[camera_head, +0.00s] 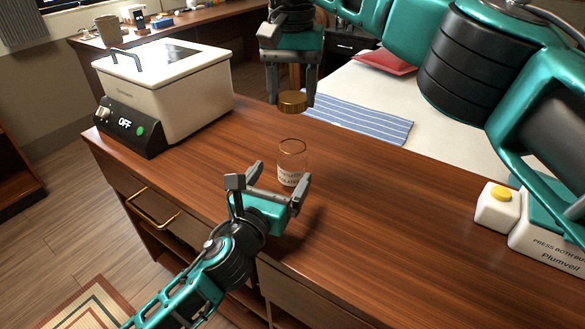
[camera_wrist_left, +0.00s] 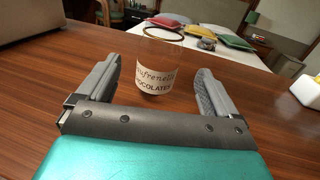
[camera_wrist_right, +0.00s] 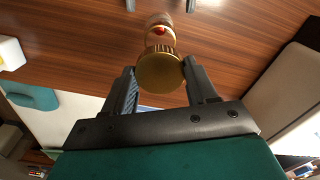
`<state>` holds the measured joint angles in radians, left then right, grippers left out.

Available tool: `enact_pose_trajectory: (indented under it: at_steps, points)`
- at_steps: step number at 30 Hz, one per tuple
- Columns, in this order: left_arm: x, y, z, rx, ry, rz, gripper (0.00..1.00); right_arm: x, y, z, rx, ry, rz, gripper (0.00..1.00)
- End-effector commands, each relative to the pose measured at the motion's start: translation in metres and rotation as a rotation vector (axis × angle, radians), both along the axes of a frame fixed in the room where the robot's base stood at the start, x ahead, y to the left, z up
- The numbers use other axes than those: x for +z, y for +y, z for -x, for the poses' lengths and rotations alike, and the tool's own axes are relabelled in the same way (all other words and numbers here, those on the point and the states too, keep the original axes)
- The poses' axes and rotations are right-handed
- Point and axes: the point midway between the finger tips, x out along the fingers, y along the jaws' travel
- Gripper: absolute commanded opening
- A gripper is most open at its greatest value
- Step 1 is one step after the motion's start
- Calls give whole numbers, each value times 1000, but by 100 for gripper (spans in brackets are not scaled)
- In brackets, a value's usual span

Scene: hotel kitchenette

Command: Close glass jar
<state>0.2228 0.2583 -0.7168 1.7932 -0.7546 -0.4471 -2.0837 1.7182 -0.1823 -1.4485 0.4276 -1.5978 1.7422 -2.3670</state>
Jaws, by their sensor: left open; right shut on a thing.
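The glass jar (camera_head: 291,165) stands upright and open on the wooden counter, with a gold rim and a chocolates label. It also shows in the left wrist view (camera_wrist_left: 158,65), in front of and partly between the fingers. My left gripper (camera_head: 278,186) is open, low beside the jar, its fingers on either side of the near part and apart from the glass. My right gripper (camera_head: 292,98) points down and is shut on the gold lid (camera_head: 292,103), held above the jar. In the right wrist view the lid (camera_wrist_right: 160,72) sits between the fingertips, partly covering the jar (camera_wrist_right: 160,28).
A white cooker with an OFF display (camera_head: 160,90) stands at the left of the counter. A white box with a yellow button (camera_head: 497,207) is at the right. A striped blue cloth (camera_head: 360,119) lies behind. The counter around the jar is clear.

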Motion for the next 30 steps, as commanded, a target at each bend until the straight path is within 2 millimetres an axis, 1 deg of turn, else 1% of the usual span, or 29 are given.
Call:
enact_pose_trajectory:
  at_steps: [1, 4, 6, 9, 16, 22, 30]
  points:
    - [-10, 0, 0, 3, 5, 4, 93, 0, 0, 0, 0, 0, 0, 29]
    - [-28, 0, 1, 3, 6, 3, 93, 0, 0, 0, 0, 0, 0, 29]
    - [-24, -5, -13, 1, -3, 3, 93, 0, 0, 0, 0, 0, 0, 29]
    - [-24, -11, -29, 1, -2, 2, 93, 0, 0, 0, 0, 0, 0, 29]
    - [-24, -22, -58, 2, -1, 0, 93, 0, 0, 0, 0, 0, 0, 29]
    - [-24, -26, -69, 1, -1, 0, 93, 0, 0, 0, 0, 0, 0, 29]
    - [-24, -27, -70, 0, -1, 0, 93, 0, 0, 0, 0, 0, 0, 29]
